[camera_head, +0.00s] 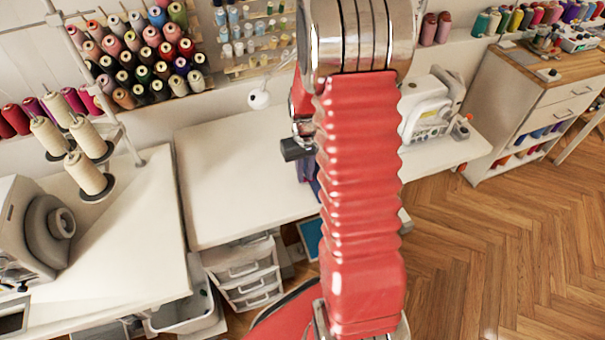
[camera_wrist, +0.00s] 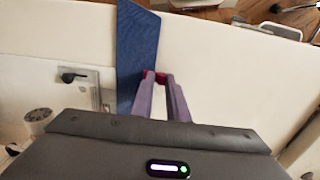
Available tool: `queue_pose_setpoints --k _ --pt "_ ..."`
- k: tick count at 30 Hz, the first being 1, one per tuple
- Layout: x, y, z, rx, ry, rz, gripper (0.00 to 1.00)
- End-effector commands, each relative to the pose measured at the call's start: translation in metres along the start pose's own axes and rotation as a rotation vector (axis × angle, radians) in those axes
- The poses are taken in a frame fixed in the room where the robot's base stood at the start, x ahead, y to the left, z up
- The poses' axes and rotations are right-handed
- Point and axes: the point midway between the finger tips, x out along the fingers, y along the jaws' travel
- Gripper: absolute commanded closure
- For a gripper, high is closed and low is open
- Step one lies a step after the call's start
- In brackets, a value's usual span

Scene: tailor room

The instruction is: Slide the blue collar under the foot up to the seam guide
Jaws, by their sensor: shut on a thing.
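The blue collar (camera_wrist: 137,45) is a flat strip in the wrist view. It runs from the top centre down to the left of my gripper fingers, over the white work surface. My gripper (camera_wrist: 155,76) has purple fingers with red tips, which are shut on the collar's right edge. I cannot make out the foot or the seam guide. In the head view my red arm hides most of my gripper and the collar. A white sewing machine (camera_head: 428,108) stands right of the arm.
A white table (camera_head: 225,180) has clear room left of my arm. Another machine (camera_head: 38,225) and thread cones (camera_head: 88,172) stand at the left. White drawers (camera_head: 248,275) sit below the table. Spool racks line the wall. A wooden-topped cabinet (camera_head: 535,85) stands at the right.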

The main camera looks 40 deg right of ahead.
Motion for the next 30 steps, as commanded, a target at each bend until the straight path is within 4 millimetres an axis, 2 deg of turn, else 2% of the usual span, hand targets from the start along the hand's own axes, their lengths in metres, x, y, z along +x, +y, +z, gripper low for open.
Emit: queue_pose_setpoints --k 30 --pt "0.0 0.026 0.0 0.001 0.0 0.0 1.0"
